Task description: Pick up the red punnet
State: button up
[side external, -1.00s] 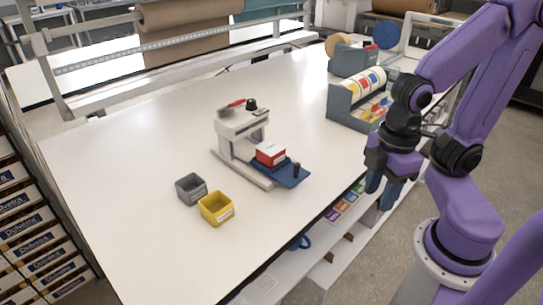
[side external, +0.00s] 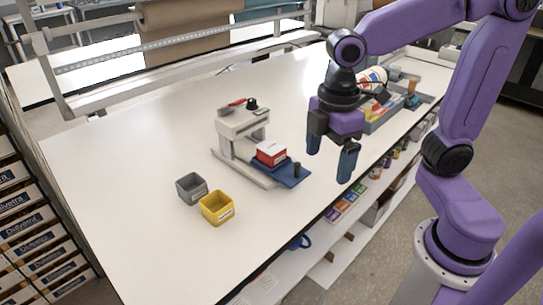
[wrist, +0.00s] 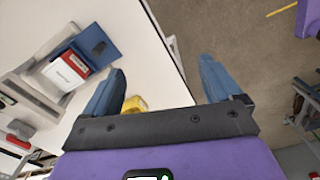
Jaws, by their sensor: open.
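The red punnet (side external: 271,157) has a white top and sits on the blue plate (side external: 293,176) of a grey press-like stand (side external: 229,137) on the white table. It also shows in the wrist view (wrist: 68,72), at the left, beside the blue plate (wrist: 95,43). My gripper (side external: 330,163) is open and empty, fingers pointing down, to the right of the punnet and higher than it. In the wrist view, my gripper (wrist: 160,85) has its two blue fingers wide apart, with the table edge and floor between them.
A small dark post (side external: 297,170) rises from the blue plate.

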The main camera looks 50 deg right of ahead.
jog(key=w+r+n, duration=0.2)
jog(key=w+r, duration=0.3)
jog(key=w, duration=0.6)
notch_tip(320, 180, up, 3)
jog(key=n, duration=0.1)
send_over(266, 150)
jog(key=s+a, duration=0.2)
jog(key=a, duration=0.1)
jog(key=f, duration=1.7)
jog(key=shift+s+d+f, duration=0.25)
jog(key=shift+s, duration=0.05)
jog(key=c, duration=1.1)
jog(key=shift+r, duration=0.15)
